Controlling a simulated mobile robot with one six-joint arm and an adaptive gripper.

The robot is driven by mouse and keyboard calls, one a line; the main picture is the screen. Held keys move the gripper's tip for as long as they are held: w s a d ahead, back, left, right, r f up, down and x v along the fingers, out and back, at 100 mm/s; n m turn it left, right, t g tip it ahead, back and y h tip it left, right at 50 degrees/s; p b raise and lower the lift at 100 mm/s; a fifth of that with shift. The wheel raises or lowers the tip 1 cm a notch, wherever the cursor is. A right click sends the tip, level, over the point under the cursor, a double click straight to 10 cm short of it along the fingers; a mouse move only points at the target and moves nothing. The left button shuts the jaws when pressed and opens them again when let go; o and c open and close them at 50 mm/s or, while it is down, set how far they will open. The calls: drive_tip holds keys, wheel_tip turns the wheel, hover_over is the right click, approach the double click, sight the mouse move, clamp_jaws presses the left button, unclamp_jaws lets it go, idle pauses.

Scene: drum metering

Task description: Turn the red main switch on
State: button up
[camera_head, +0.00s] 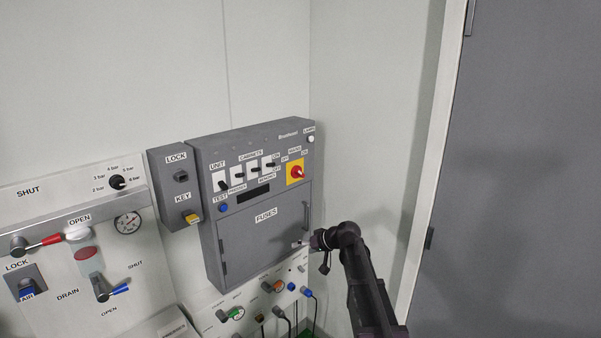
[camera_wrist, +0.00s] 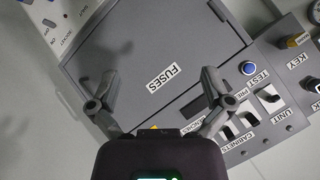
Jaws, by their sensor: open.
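The red main switch (camera_head: 295,173) is a red knob on a yellow plate. It sits at the upper right of the grey electrical panel (camera_head: 210,250), between small OFF and ON labels. Its exact setting is too small to tell. My gripper (camera_head: 308,242) is below the switch, in front of the panel's lower right part, apart from the switch. In the wrist view my gripper (camera_wrist: 160,82) has its two fingers spread with nothing between them, facing the FUSES door (camera_wrist: 150,60). Only a sliver of yellow shows there above the gripper body; the red knob is hidden.
Left of the switch are several black toggles on white plates (camera_head: 239,175) and a blue TEST button (camera_head: 223,208). A LOCK and KEY box (camera_head: 172,190) adjoins the panel. Sockets with plugs (camera_head: 292,286) lie below. A side wall (camera_head: 370,130) stands close at right.

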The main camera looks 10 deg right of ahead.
drive_tip(key=w+d+r+m+t+y+p, duration=0.1)
drive_tip(key=w+d+r+t, duration=0.1)
drive_tip(key=w+r, duration=0.3)
drive_tip(key=w+d+r+t+y, duration=0.1)
drive_tip(key=w+d+r+t, duration=0.15)
drive_tip(key=w, duration=0.55)
drive_tip(key=m+t, duration=0.2)
drive_tip(key=t, duration=0.2)
approach(302, 174)
drive_tip(key=v, duration=0.3)
drive_tip(key=shift+w+a+r+p, duration=0.1)
drive_tip(key=shift+w+r+p, duration=0.05)
drive_tip(key=shift+r+p, duration=0.15)
drive_tip(key=x, duration=1.4)
drive_tip(key=shift+f, duration=0.3)
drive_tip(key=c, duration=1)
